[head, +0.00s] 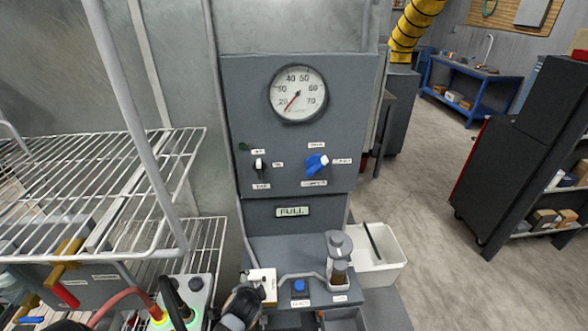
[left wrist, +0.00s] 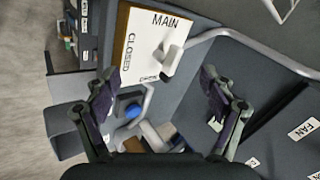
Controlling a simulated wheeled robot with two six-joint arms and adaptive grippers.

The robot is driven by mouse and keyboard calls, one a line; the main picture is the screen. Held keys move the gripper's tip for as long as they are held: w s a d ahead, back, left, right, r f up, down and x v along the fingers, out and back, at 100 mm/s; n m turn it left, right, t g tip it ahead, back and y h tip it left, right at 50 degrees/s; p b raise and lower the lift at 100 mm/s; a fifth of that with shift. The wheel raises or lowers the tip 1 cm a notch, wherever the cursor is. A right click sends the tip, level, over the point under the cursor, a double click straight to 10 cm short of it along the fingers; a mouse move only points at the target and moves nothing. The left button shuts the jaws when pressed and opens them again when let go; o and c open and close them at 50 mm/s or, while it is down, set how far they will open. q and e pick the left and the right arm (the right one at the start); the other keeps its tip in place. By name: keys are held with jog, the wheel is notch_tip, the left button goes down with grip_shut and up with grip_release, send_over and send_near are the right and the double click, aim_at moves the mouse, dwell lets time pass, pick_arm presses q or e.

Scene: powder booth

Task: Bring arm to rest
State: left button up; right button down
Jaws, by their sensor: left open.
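My left gripper (left wrist: 157,76) is open in the left wrist view. Its two dark fingers stand wide apart with nothing between the tips. Beyond them is a white plate (left wrist: 152,42) marked MAIN and CLOSED, with a pale lever on it. In the head view the dark left gripper (head: 246,298) is at the bottom, close to the same white plate (head: 264,284). I cannot tell whether it touches the plate. My right gripper does not show.
A grey panel carries a round gauge (head: 298,94), a black knob (head: 259,165) and a blue knob (head: 316,165). A blue button (head: 299,286) and a capped cup (head: 339,260) are right of the plate. A wire rack (head: 120,180) stands left; a white bin (head: 388,262) is right.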

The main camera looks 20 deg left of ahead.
pick_arm(q)
jog(key=s+d+r+n+g+h, duration=0.3)
jog(key=s+d+r+n, duration=0.4)
jog(key=s, duration=0.3)
jog(key=a+f+g+b, duration=0.1)
jog(key=a+f, duration=0.1)
jog(key=f, duration=1.1)
jog(key=a+f+b, duration=0.1)
jog(key=a+f, duration=0.1)
jog(key=f, duration=1.1)
jog(key=s+f+g+b, duration=0.1)
jog(key=s+f+b, duration=0.1)
jog(key=s+f, duration=1.8)
jog(key=shift+s+a+f+n, duration=0.25)
jog(key=shift+a+f+n, duration=0.1)
jog(key=shift+a+n, duration=0.1)
